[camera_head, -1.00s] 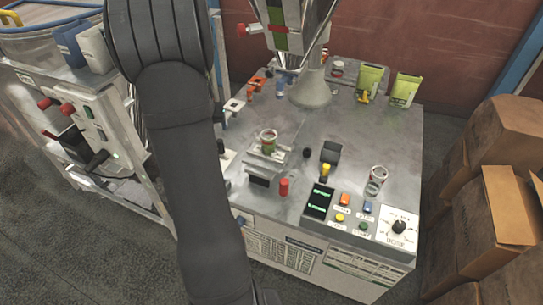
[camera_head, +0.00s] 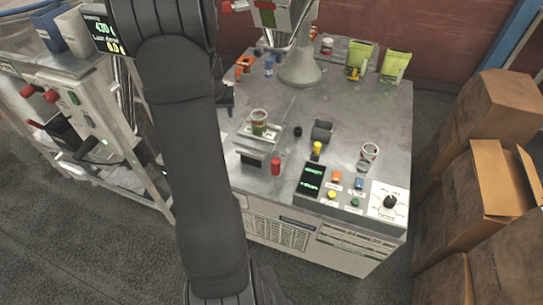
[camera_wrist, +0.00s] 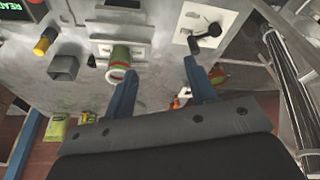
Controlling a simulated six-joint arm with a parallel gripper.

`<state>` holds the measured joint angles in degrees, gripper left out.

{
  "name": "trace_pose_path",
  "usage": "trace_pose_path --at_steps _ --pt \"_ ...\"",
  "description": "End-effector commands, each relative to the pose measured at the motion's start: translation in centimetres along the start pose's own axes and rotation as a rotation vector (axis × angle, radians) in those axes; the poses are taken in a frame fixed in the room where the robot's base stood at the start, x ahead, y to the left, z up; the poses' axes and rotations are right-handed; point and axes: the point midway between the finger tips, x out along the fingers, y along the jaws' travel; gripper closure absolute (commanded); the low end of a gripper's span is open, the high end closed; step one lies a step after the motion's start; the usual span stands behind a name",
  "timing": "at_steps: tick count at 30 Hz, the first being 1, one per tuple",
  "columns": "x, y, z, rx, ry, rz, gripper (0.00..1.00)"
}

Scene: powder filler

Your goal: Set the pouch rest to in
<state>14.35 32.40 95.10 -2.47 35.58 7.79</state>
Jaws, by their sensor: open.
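My gripper (camera_wrist: 160,78) is open and empty in the wrist view, its two blue fingers apart. The left finger is close beside a jar with a green and red label (camera_wrist: 119,62); I cannot tell if they touch. A black crank lever (camera_wrist: 207,36) on a white plate lies beyond the right finger. I cannot tell for sure which part is the pouch rest. Two green pouches (camera_head: 359,56) stand at the back right, with a small yellow piece (camera_head: 353,74) at the left one's foot.
A filler cone (camera_head: 299,70) stands behind. Cardboard boxes (camera_head: 500,190) are at right.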

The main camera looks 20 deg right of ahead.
Motion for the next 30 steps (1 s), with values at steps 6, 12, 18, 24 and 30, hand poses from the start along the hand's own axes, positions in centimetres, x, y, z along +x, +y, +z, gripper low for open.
trace_pose_path --at_steps 6,12,18,24,30 --pt "0.3 11.2 4.3 0.25 -0.166 0.053 0.49" --pt "-0.1 16.5 7.7 0.393 -0.265 0.068 0.49" --pt "0.3 17.7 8.9 0.429 -0.294 0.069 0.49" --pt "3.2 17.6 9.9 0.428 -0.298 0.069 0.49" --pt "7.1 17.6 11.0 0.427 -0.296 0.069 0.49"
